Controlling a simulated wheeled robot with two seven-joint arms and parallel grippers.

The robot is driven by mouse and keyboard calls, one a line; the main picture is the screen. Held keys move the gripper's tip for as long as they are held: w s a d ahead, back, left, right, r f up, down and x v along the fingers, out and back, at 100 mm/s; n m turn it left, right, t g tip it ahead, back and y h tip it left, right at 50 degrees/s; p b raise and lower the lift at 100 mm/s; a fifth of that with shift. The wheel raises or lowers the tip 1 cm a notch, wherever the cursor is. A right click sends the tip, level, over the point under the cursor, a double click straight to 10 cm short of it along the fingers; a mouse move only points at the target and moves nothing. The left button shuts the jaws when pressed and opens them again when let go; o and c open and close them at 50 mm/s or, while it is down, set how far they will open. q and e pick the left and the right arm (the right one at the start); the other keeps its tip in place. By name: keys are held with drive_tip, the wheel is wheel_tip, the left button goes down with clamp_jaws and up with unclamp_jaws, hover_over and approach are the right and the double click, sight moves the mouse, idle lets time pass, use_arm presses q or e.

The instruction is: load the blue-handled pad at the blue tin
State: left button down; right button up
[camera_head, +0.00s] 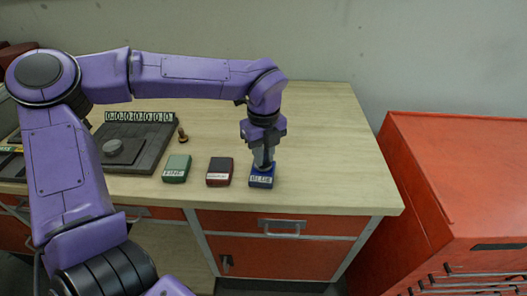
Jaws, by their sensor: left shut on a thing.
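My left gripper (263,158) points straight down over the blue tin (261,181), near the front edge of the bench. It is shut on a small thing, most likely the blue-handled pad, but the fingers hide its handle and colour. The low end of what I hold is at the top of the blue tin; I cannot tell whether it touches the inside. The tin bears a pale label on its front. My right gripper is not in view.
A dark red tin (219,173) and a green tin (176,169) stand to the left. A small brown-handled piece (183,135) stands behind them, beside a dark tray (150,132) with a round grey piece. The wooden bench (325,140) is clear to the right; a red cabinet (460,180) stands beyond.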

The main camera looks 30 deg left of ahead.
use_arm(q)
drive_tip(key=shift+w, duration=0.1)
drive_tip(key=shift+f+b, duration=0.45)
drive_tip(key=shift+f, duration=0.1)
idle(1.5)
drive_tip(key=shift+r, duration=0.15)
wheel_tip(320, 180, up, 7)
drive_tip(key=p, duration=0.5)
drive_tip(key=shift+p, duration=0.3)
drive_tip(key=shift+a+f, duration=0.1)
drive_tip(key=shift+f, duration=0.1)
